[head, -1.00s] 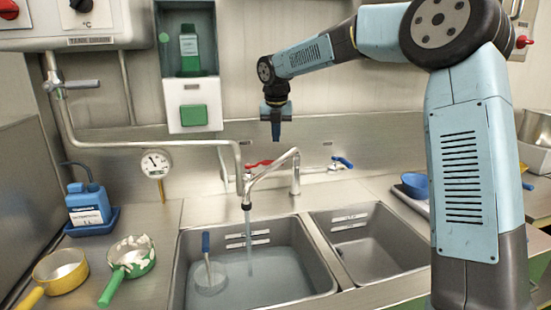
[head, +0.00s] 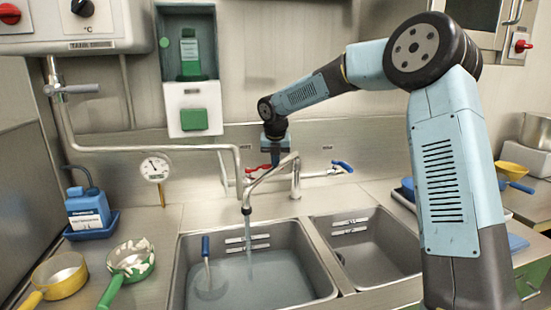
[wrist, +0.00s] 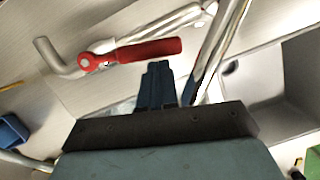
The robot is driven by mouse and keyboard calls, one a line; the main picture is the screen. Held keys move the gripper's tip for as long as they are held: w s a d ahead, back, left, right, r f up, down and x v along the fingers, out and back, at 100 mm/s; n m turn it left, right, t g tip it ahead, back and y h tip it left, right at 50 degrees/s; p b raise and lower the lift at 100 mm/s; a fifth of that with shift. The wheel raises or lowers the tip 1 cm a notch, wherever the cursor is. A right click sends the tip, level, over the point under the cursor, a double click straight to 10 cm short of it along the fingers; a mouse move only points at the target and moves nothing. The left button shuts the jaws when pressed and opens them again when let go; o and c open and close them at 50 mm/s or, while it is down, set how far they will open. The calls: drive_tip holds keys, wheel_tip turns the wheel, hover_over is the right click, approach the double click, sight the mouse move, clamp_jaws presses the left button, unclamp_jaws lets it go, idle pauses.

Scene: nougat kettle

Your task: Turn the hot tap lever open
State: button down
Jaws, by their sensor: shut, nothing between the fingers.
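The red hot tap lever (wrist: 145,50) lies near the middle top of the wrist view, on a metal tap body with its red hub at the left end. In the head view the red lever (head: 257,168) shows at the back of the sink, partly hidden by my gripper. My gripper (head: 276,160) points down just behind the swan-neck spout. In the wrist view its fingers (wrist: 159,70) are shut and empty, close to the lever's near side. I cannot tell whether they touch it. Water runs from the spout (head: 247,208) into the left basin.
The blue tap lever (head: 342,166) is to the right on the same pipe. The left basin (head: 320,285) holds water and a blue-handled tool (head: 206,255); the right basin (head: 375,262) is empty. A dial gauge (head: 155,169) and blue bottle (head: 87,207) stand at the left.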

idle(0.3)
drive_tip(key=shift+w+d, duration=0.15)
drive_tip(key=shift+w, duration=0.55)
drive_tip(key=shift+w+d, duration=0.15)
drive_tip(key=shift+w, duration=0.55)
drive_tip(key=v, duration=0.8)
drive_tip(key=s+d+r+m+h, duration=0.1)
drive_tip(key=s+d+r+m, duration=0.2)
drive_tip(key=s+m, duration=0.25)
drive_tip(key=s+d+r+m, duration=0.3)
drive_tip(key=s+d+m, duration=0.1)
drive_tip(key=s, duration=0.3)
drive_tip(key=s+d+f+m, duration=0.1)
drive_tip(key=s+d+m, duration=0.4)
drive_tip(key=s+m, duration=0.4)
drive_tip(key=s+d+f+m+t, duration=0.1)
drive_tip(key=s+d+m, duration=0.5)
drive_tip(key=s, duration=0.7)
drive_tip(key=s+d+f+m+t+y, duration=0.1)
drive_tip(key=s+d+f+m, duration=0.2)
drive_tip(key=s+m, duration=0.8)
drive_tip(key=shift+s+d+f+m, duration=0.2)
drive_tip(key=shift+s+d+m, duration=0.15)
drive_tip(key=shift+d, duration=0.85)
